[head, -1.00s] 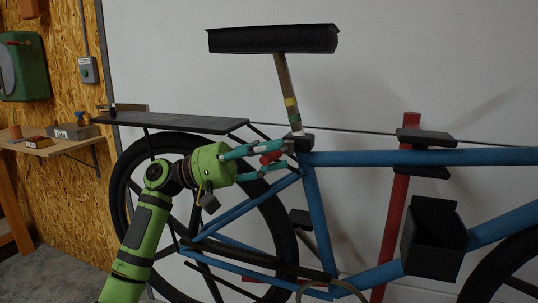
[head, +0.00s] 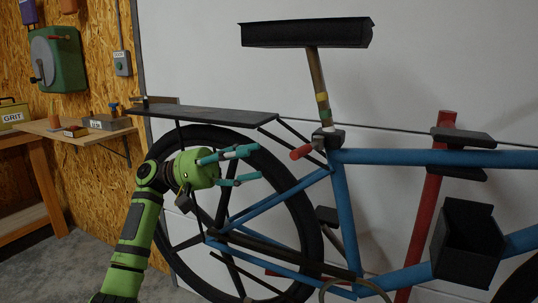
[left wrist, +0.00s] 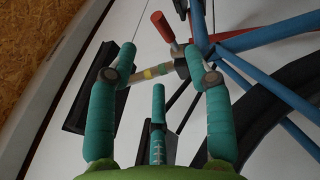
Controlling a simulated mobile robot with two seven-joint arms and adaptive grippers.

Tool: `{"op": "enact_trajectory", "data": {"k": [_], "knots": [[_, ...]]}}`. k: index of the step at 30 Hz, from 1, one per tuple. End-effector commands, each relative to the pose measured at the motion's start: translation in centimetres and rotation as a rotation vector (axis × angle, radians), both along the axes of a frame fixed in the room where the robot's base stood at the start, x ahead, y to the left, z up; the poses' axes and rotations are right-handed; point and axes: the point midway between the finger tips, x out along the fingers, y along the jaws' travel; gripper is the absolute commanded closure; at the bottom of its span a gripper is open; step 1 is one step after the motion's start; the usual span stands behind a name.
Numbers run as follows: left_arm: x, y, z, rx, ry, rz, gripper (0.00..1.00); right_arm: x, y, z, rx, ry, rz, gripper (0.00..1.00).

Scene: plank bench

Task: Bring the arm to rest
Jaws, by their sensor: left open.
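My left gripper (head: 262,164) is green with teal fingers. It is open and empty, in front of the rear wheel of a blue bicycle (head: 390,157). A red lever handle (head: 300,152) sits at the seat clamp, to the right of the fingertips and apart from them. In the left wrist view the spread fingers (left wrist: 165,72) have nothing between them; the red handle (left wrist: 162,27) shows beyond them, with the seat post (left wrist: 152,72) and its coloured bands behind. My right gripper is not in view.
A black rear rack (head: 205,116) lies just above my left gripper. The black saddle (head: 306,33) is higher. A red stand post (head: 430,190) and a black open box (head: 468,245) are at the right. A wooden bench (head: 75,132) stands at the left; floor shows below it.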

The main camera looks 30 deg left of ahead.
Motion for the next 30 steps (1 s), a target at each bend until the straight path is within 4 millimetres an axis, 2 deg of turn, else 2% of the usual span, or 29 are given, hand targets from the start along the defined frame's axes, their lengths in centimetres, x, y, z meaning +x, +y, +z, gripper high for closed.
{"op": "enact_trajectory", "data": {"k": [6, 23, 26, 29, 30], "knots": [[-0.5, 1.2, -0.3, -0.001, 0.0, 0.0, 0.49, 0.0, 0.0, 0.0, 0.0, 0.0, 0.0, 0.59], [-0.3, 0.9, -0.8, 0.008, 0.004, 0.001, 0.49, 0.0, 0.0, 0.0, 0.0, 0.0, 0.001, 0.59], [0.5, -0.3, -3.2, 0.063, 0.028, 0.013, 0.49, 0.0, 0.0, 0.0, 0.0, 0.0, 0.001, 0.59], [1.5, -2.8, -8.1, 0.18, 0.068, 0.034, 0.49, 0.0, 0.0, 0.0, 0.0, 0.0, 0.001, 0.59], [1.9, -4.0, -10.7, 0.244, 0.086, 0.04, 0.49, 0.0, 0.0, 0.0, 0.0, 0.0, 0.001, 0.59]]}}
